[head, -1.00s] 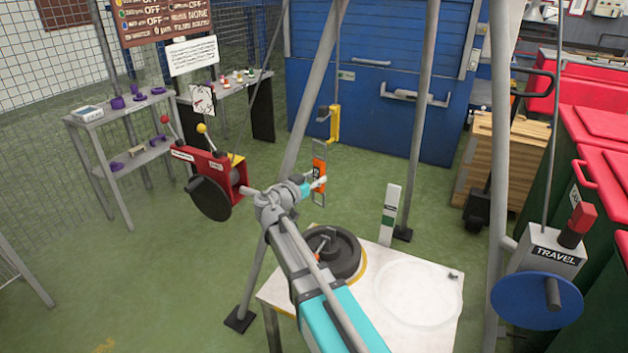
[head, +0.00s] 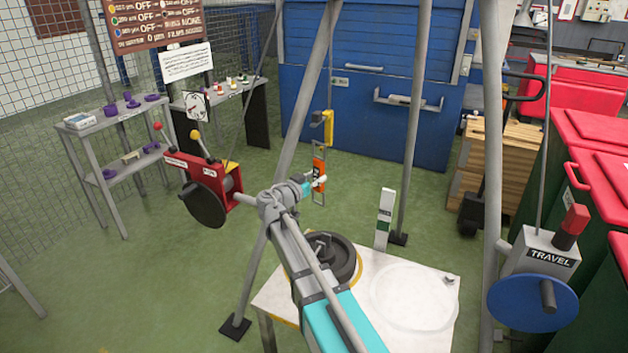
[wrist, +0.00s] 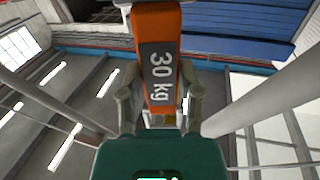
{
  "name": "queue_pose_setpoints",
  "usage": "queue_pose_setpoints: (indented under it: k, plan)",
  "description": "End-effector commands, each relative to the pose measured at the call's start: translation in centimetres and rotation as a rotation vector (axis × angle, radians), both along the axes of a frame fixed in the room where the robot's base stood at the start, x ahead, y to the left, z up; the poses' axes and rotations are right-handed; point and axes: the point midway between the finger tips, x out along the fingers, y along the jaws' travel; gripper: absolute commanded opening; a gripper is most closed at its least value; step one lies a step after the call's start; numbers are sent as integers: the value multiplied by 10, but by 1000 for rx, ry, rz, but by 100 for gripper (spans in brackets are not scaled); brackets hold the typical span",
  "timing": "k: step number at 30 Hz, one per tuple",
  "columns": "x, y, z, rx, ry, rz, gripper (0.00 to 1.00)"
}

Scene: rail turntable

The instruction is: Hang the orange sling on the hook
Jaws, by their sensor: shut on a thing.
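The orange sling (head: 319,170) is a narrow upright strap with metal loops at its top and bottom. In the wrist view its orange body (wrist: 158,25) carries a grey "30 kg" label. My gripper (wrist: 160,103) is shut on the sling, one finger on each side; it also shows at the arm's end in the head view (head: 314,184). The yellow hook (head: 328,128) hangs on a thin line just above and slightly right of the sling. The sling's top loop overlaps the hook's lower left in the picture; I cannot tell whether they touch.
Grey frame legs (head: 417,110) stand around the hook. A red winch (head: 195,175) is at left, a blue travel wheel (head: 533,301) at right.

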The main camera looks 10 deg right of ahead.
Motion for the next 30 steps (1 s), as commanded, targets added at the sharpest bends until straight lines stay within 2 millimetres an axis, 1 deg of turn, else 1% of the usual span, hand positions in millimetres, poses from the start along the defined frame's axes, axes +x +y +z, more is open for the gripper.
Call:
queue_pose_setpoints:
  k: [20, 30]
  plan:
    - [24, -18, -2, -1, -1, -2, 0]
    - [32, -24, -10, -1, -1, -3, 0]
